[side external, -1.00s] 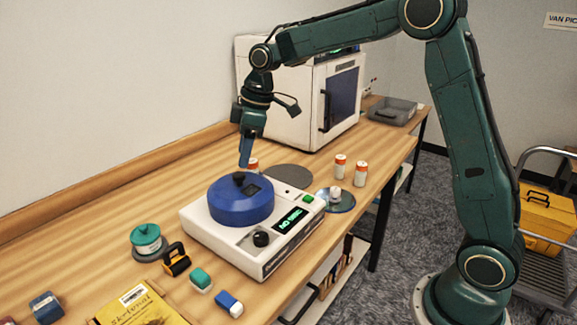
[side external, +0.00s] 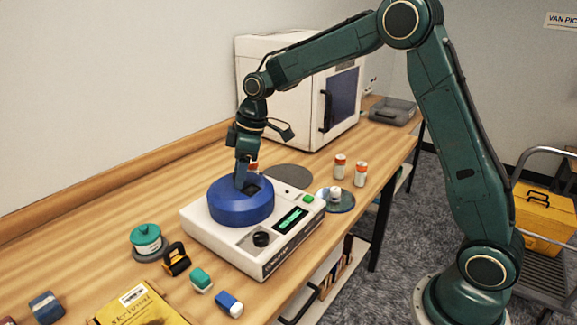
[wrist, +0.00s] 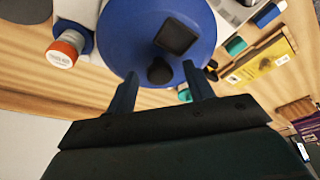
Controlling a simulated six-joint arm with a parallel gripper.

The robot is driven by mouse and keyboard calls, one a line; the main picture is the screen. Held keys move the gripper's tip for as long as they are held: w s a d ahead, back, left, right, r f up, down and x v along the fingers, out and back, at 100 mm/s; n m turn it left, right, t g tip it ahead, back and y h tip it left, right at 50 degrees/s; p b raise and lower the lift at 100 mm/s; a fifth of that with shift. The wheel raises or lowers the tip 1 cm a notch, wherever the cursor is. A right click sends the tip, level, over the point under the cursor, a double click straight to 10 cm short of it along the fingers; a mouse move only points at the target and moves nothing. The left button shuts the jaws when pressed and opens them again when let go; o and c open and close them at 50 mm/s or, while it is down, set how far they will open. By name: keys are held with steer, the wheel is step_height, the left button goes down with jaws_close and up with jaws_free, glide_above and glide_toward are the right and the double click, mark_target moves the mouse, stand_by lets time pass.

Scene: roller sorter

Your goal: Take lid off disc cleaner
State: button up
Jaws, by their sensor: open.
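The disc cleaner (side external: 275,256) is a white box on the bench with a dial and a small screen. Its round blue lid (side external: 240,210) sits on top and fills the upper middle of the wrist view (wrist: 125,40). The lid has a dark square patch (wrist: 176,36) and a black knob (wrist: 159,71). My gripper (side external: 241,184) points down at the lid's top. In the wrist view, its open fingers (wrist: 159,72) stand apart on either side of the knob, with visible gaps. In the side view the fingers hide the knob.
An orange-capped bottle (wrist: 65,48) stands close behind the cleaner. Two more bottles (side external: 340,166) and a disc (side external: 343,204) lie to its right. A teal pot (side external: 146,238), a black-and-orange tool (side external: 176,259) and small blocks (side external: 229,304) are at the front left. A white cabinet (side external: 285,90) stands behind.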

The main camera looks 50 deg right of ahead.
steer(key=shift+c, duration=0.2)
jaws_close()
steer(key=shift+r, duration=0.1)
step_height(320, 180, up, 10)
stand_by(0.9)
stand_by(0.4)
